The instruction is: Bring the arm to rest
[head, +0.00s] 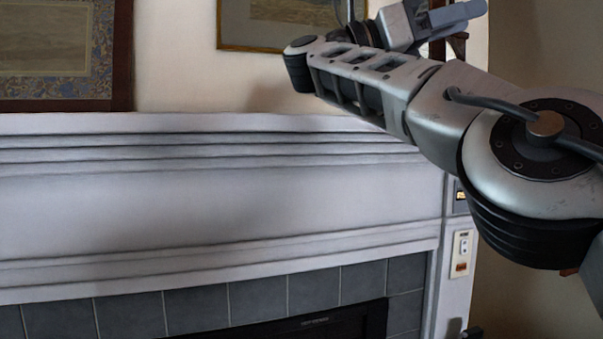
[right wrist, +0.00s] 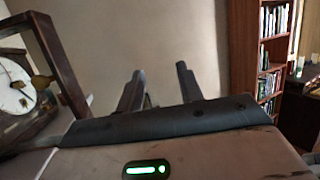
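My right arm comes in from the right of the head view, raised in front of a white mantel. My right gripper (head: 458,14) is at the top of that view, partly cut off by the upper edge. In the right wrist view my right gripper (right wrist: 158,76) shows two dark fingers standing apart with nothing between them, facing a plain wall. My left arm and gripper are not in view.
The white mantel (head: 200,205) runs above grey tiles (head: 195,308). Framed pictures (head: 55,50) are on the wall. In the right wrist view a clock (right wrist: 14,88) is close at the left. A bookcase (right wrist: 243,60) stands at the right.

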